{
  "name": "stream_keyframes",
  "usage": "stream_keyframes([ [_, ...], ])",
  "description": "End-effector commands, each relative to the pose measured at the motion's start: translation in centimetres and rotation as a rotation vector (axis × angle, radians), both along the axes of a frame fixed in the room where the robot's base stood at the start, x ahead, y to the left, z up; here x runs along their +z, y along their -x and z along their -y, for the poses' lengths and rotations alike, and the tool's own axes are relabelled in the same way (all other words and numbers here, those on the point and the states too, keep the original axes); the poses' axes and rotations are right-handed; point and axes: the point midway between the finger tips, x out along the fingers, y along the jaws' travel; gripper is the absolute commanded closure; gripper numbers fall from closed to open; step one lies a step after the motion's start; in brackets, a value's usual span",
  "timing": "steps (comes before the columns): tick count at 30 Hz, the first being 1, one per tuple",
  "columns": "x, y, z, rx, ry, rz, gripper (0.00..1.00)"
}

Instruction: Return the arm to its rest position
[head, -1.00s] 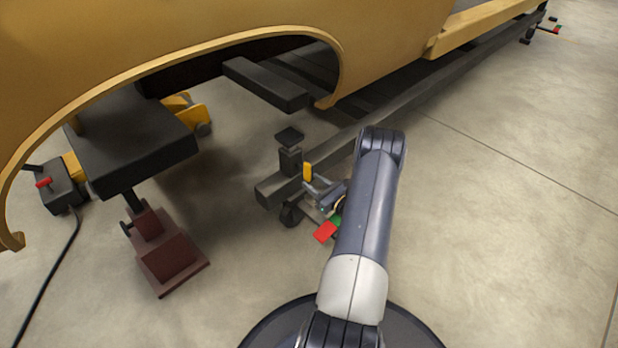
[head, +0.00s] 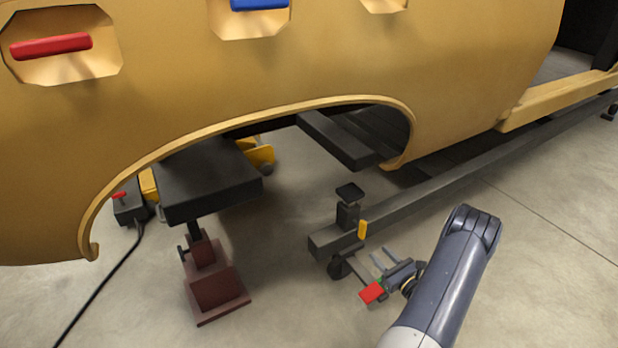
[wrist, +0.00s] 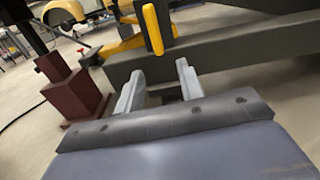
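My gripper (head: 383,258) is low over the concrete floor in the head view, at the end of my arm. Its two fingers point up and left, toward the dark steel beam (head: 440,185). In the wrist view the fingers of my gripper (wrist: 158,84) stand apart with nothing between them. The beam (wrist: 235,60) lies beyond the fingertips. A yellow upright handle (wrist: 152,30) rises in front of it, just past the gap. The handle also shows in the head view (head: 362,229), a little left of the fingers and apart from them.
A yellow car shell (head: 300,80) hangs above, its wheel-arch rim (head: 250,117) curving over a maroon stand (head: 215,287). A red pedal (head: 371,293) and a caster (head: 338,266) are close to my gripper. A black cable (head: 100,285) crosses the floor at left. Open floor lies right.

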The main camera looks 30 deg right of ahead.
Motion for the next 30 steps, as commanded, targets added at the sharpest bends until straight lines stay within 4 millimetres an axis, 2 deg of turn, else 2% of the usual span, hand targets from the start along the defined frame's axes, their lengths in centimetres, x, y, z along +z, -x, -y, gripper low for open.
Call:
stream_keyframes([
  [12,-0.2,-7.6,-0.7,0.005,0.002,0.002,0.64],
  [18,-0.1,-10.1,-0.9,0.002,0.000,0.001,0.64],
  [30,0.0,-9.9,-1.0,0.001,-0.056,-0.004,0.64],
])
